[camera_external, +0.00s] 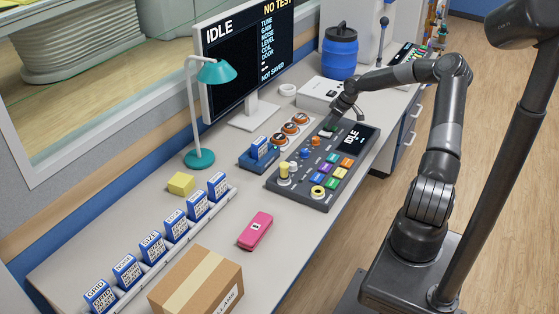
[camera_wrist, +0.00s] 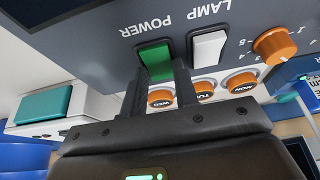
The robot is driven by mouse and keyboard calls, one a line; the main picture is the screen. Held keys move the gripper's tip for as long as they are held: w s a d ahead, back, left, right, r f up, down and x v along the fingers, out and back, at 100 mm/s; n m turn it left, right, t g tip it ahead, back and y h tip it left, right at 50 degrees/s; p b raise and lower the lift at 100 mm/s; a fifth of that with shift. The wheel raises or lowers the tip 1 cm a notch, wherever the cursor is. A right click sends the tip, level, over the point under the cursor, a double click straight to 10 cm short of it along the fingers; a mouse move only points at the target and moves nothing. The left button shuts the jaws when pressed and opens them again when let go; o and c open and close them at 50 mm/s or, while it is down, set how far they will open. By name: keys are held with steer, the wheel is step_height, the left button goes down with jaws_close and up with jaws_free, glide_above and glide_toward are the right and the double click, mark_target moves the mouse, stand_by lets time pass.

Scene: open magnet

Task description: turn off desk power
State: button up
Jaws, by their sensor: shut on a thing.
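The desk power control is a green rocker switch (camera_wrist: 155,54) under the upside-down label POWER in the wrist view. In the external view my gripper (camera_external: 335,122) is at the console's far end and mostly hides the switch.
A white LAMP rocker (camera_wrist: 208,48) and an orange knob (camera_wrist: 275,45) are close beside the green switch.

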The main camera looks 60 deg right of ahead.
mark_target(334, 128)
steer(key=shift+w, duration=0.1)
steer(key=shift+w+g, duration=0.3)
steer(key=shift+g, duration=1.1)
steer(key=shift+o, duration=0.2)
steer(key=o, duration=1)
steer(key=shift+c, duration=0.2)
steer(key=shift+r, duration=0.1)
step_height(334, 128, up, 11)
steer(key=s, duration=0.1)
steer(key=shift+s+f, duration=0.2)
